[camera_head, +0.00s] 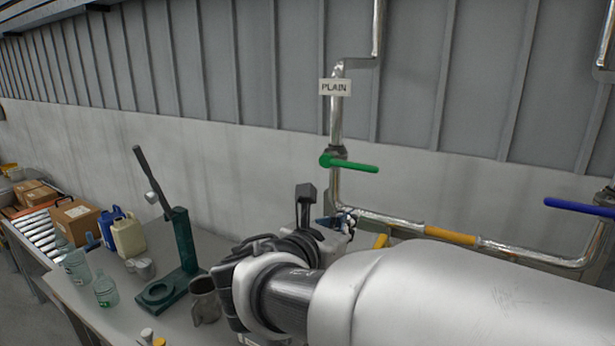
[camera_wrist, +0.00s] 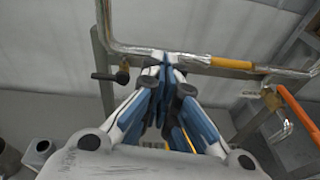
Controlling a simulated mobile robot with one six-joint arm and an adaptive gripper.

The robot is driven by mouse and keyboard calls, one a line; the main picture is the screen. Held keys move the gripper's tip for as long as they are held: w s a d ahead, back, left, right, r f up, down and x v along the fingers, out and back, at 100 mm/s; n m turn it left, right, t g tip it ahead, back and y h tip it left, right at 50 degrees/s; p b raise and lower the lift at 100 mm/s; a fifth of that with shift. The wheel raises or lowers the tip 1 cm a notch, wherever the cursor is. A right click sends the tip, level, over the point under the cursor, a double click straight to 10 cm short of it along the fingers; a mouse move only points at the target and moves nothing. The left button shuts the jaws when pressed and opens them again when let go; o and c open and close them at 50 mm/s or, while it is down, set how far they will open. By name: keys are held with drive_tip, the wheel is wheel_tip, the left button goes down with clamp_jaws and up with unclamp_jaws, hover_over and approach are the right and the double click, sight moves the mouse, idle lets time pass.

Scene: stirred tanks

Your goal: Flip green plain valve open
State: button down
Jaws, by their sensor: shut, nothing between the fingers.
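The green valve handle (camera_head: 352,165) is on the upright metal pipe under the sign reading PLAIN (camera_head: 335,87). The handle lies nearly level, across the pipe, its free end to the right. My gripper (camera_head: 342,220) is below the handle, near the pipe's lower bend, and apart from the handle. My arm partly hides the gripper in the head view. In the wrist view my gripper (camera_wrist: 166,64) has its fingers drawn together with nothing between them, in front of the level pipe. The green handle does not show in the wrist view.
A blue valve handle (camera_head: 580,207) is at the right. An orange-banded pipe (camera_head: 450,236) runs low along the wall. A black handle (camera_wrist: 103,76) and an orange handle (camera_wrist: 299,108) flank my gripper. A bench with a green stand (camera_head: 183,240) and containers is at left.

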sight(353, 166)
drive_tip(key=shift+w+a+r+n+t, duration=0.4)
drive_tip(key=shift+w+a+r+n, duration=0.15)
drive_tip(key=shift+w+a+n, duration=0.25)
drive_tip(key=b+x, duration=0.1)
drive_tip(key=x, duration=0.9)
drive_tip(key=r, duration=0.4)
drive_tip(key=shift+s+a, duration=0.25)
drive_tip(key=shift+s, duration=0.1)
drive_tip(key=shift+s+p, duration=0.1)
drive_tip(key=shift+p, duration=0.2)
drive_tip(key=shift+d+r+n+p, duration=0.1)
drive_tip(key=shift+r+n+p, duration=0.2)
drive_tip(key=shift+p, duration=0.45)
